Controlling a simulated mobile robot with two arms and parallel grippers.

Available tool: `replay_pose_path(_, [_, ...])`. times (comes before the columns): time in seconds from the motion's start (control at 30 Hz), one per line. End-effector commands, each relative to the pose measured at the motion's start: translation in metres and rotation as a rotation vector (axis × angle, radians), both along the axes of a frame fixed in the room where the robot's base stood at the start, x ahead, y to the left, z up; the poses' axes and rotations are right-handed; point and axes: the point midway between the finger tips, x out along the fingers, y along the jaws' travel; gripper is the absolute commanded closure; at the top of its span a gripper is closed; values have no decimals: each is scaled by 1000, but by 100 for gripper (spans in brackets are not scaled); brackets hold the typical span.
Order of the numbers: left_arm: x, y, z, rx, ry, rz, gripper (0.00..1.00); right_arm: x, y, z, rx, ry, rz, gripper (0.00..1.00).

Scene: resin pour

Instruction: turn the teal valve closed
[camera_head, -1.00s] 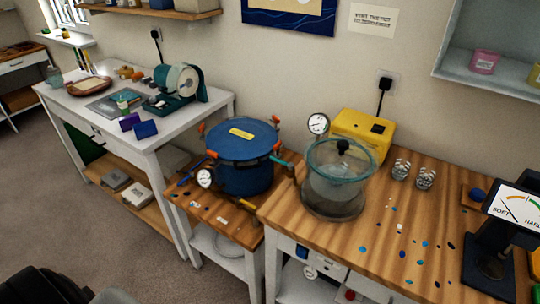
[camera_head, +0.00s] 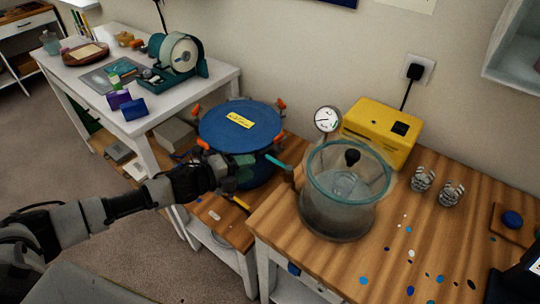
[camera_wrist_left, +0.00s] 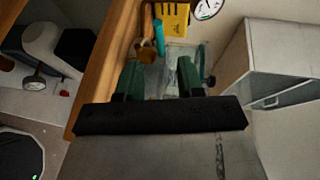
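The teal valve (camera_head: 278,162) has a small teal handle on a short fitting between the blue pressure pot and the glass chamber. Its handle also shows in the left wrist view (camera_wrist_left: 158,36), beyond my fingers and near the top. My left gripper (camera_head: 242,167) is in front of the pot's right side, a little left of the valve and apart from it. In the left wrist view its two green fingers (camera_wrist_left: 160,82) stand apart with nothing gripped between them. My right gripper is not in view.
The blue pot (camera_head: 240,128) with orange clamps stands behind my left gripper. The glass chamber (camera_head: 345,195), a gauge (camera_head: 327,119) and a yellow pump (camera_head: 381,132) are to the right. Small glass jars (camera_head: 423,180) and scattered discs lie further right on the wooden bench.

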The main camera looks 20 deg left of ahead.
Motion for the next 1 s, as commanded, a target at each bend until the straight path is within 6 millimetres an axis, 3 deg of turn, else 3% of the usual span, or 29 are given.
replay_pose_path(0.17, [27,-25,-3,-4,0,2,62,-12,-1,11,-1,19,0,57])
replay_pose_path(0.4, [53,-48,-11,-4,0,3,62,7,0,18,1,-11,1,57])
replay_pose_path(0.83, [59,-54,-14,-1,1,2,62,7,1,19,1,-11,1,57])
replay_pose_path(1.0, [59,-54,-14,-2,2,3,88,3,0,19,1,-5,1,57])
